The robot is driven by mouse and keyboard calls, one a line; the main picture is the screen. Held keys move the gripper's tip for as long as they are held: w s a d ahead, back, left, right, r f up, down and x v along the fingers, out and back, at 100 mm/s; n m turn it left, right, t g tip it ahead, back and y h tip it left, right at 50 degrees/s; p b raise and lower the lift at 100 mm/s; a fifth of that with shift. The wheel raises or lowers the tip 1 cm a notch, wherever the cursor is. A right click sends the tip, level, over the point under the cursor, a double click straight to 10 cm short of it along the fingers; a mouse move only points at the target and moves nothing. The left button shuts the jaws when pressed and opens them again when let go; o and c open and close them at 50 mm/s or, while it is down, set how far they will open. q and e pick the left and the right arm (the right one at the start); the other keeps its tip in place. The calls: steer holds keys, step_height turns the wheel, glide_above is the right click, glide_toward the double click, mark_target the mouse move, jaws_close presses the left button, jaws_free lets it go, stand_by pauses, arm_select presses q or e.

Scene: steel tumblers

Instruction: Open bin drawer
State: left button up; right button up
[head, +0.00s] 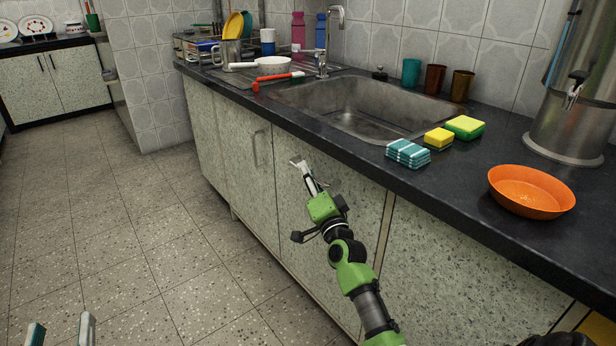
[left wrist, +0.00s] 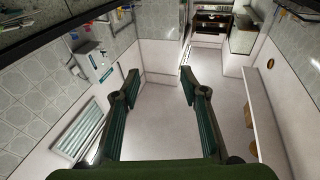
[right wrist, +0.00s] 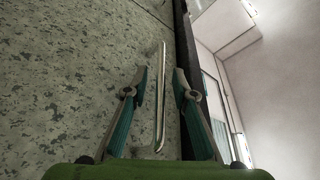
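My right gripper (head: 304,174) is in front of the speckled green cabinet door (head: 345,215) below the sink, close to its upper left part. In the right wrist view a slim metal bar handle (right wrist: 160,98) runs lengthwise between the fingers of this gripper (right wrist: 160,80), beside a speckled panel (right wrist: 70,80). The fingers are apart, and I cannot tell whether either touches the bar. My left gripper (head: 60,333) shows only its fingertips at the lower left of the head view, over the floor. In the left wrist view this gripper (left wrist: 156,84) is open and empty.
The dark countertop (head: 455,195) overhangs the cabinets. It holds a sink (head: 360,100), sponges (head: 408,153) and an orange bowl (head: 530,190). The cabinet door to the left has its own bar handle (head: 255,148). The tiled floor (head: 120,240) on the left is clear.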

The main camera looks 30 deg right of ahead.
arm_select(q)
steer(key=shift+r, duration=0.3)
arm_select(e)
steer(key=shift+w, duration=0.25)
jaws_close()
